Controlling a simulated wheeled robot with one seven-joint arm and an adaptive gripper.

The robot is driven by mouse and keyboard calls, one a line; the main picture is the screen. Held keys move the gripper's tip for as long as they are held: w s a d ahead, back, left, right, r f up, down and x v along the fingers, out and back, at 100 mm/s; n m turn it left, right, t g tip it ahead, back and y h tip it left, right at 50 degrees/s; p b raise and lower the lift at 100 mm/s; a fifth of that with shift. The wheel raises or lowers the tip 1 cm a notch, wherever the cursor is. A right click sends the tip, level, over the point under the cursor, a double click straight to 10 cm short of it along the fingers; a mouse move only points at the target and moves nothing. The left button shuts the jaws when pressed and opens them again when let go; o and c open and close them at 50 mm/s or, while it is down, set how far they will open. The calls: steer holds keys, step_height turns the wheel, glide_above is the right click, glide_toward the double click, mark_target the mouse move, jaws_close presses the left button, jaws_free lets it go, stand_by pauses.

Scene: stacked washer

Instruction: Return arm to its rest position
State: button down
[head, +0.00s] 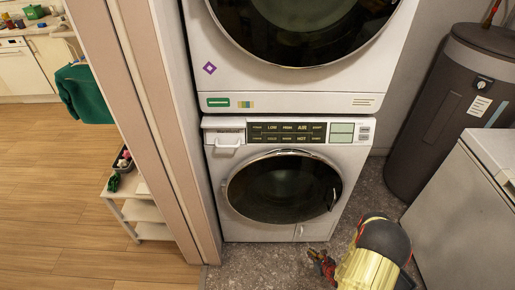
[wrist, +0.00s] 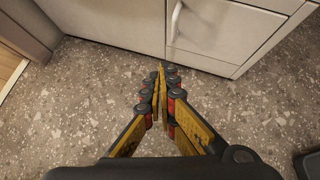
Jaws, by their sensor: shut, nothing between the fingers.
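My gripper (head: 322,264) is low over the speckled floor, in front of the lower right part of the washer and apart from it. In the wrist view my gripper (wrist: 160,82) has its yellow and black fingers brought together at the tips, with nothing between them. My yellow and black arm (head: 370,262) reaches in at the bottom right of the head view. The white lower washer (head: 215,190) stands under a second white machine (head: 290,84). Its round dark door (head: 282,188) appears closed.
A wall edge (head: 150,100) stands left of the washer. A dark tank (head: 445,100) and a white chest-like appliance (head: 455,200) stand at the right. In the wrist view a white front with a handle (wrist: 176,18) is just ahead. Bare floor (wrist: 70,110) lies around the fingers.

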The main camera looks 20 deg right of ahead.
steer(key=s+a+r+n+y, duration=0.2)
steer(key=a+r+n+y, duration=0.35)
steer(key=a, duration=0.75)
steer(key=s+a+r+n+g+y, duration=0.1)
steer(key=a+r+n+g, duration=0.15)
steer(key=r+n, duration=0.75)
steer(key=a+r+n+g+p, duration=0.15)
steer(key=r+g, duration=0.25)
steer(key=r, duration=1.3)
steer(key=s+a+r+n+g+y+b, duration=0.15)
steer(key=r+n+g, duration=0.4)
steer(key=r, duration=0.85)
steer(key=s+a+r+n+t+h, duration=0.2)
steer(key=a+r+n, duration=0.2)
steer(key=r, duration=0.7)
steer(key=s+a+r+n+t+h+p, duration=0.1)
steer(key=s+a+r+n+t+h, duration=0.2)
steer(key=r, duration=0.9)
steer(key=s+a+r+n+t+h+p, duration=0.1)
steer(key=s+a+r+n+t+h, duration=0.1)
steer(key=r+n, duration=0.5)
step_height(320, 180, up, 5)
steer(key=s+a+t, duration=0.1)
steer(key=a, duration=0.1)
steer(key=shift+a+h, duration=0.3)
steer(key=shift+s+r, duration=0.1)
